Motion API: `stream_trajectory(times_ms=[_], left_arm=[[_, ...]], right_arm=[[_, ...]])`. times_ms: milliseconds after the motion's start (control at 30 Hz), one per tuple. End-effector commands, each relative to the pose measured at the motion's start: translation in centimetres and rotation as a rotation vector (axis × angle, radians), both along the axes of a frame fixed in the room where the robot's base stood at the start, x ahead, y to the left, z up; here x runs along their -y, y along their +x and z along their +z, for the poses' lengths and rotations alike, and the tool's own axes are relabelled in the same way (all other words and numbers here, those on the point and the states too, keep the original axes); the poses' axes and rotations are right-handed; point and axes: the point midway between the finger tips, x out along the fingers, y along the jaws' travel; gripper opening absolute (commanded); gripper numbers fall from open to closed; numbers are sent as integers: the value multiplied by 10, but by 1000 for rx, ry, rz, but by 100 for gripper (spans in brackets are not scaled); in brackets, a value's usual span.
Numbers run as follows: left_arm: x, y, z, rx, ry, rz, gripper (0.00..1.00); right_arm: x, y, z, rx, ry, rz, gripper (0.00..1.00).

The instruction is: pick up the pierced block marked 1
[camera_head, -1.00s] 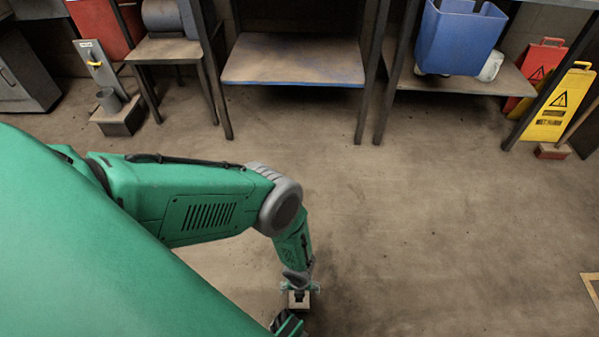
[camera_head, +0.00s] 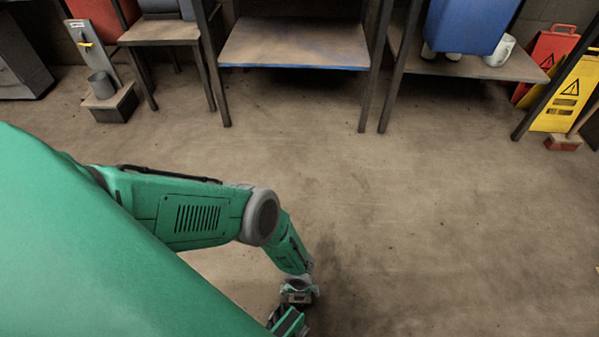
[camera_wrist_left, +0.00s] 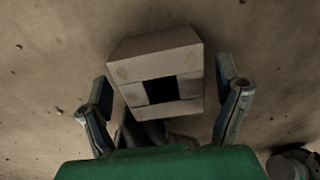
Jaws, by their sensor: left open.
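A pale grey block (camera_wrist_left: 155,62) with a square hole through it shows in the left wrist view. It sits on the floor, slightly tilted in the picture, between the two fingers of my left gripper (camera_wrist_left: 161,80). The fingers are spread with a gap on each side of the block. I cannot make out a mark 1 on the faces I see. In the head view my left gripper (camera_head: 298,290) reaches down near the bottom middle and mostly hides the block. My right gripper is not in view.
A low shelf (camera_head: 295,45) stands at the back. A blue bin (camera_head: 462,25) and a white mug (camera_head: 499,50) are on the right shelf. The middle floor is clear.

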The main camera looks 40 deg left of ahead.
Motion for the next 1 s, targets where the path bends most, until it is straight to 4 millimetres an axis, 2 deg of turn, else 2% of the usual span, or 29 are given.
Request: stream_trajectory(times_ms=[167, 200, 267, 300, 367, 633, 733, 867, 1000], left_arm=[[1, 0, 1, 0, 0, -1, 84], [1, 0, 1, 1, -1, -1, 77], [1, 0, 1, 1, -1, -1, 56], [1, 0, 1, 1, -1, -1, 42], [1, 0, 1, 0, -1, -1, 21], [0, 0, 1, 1, -1, -1, 19], [0, 1, 7, 1, -2, -1, 19], [1, 1, 26, 2, -2, -4, 19], [1, 1, 53, 1, -2, -4, 19]], right_arm=[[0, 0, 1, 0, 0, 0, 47], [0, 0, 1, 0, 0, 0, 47], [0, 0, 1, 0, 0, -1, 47], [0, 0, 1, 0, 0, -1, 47], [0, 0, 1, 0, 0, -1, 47], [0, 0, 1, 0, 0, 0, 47], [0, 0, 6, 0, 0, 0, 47], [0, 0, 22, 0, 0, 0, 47], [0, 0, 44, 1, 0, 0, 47]])
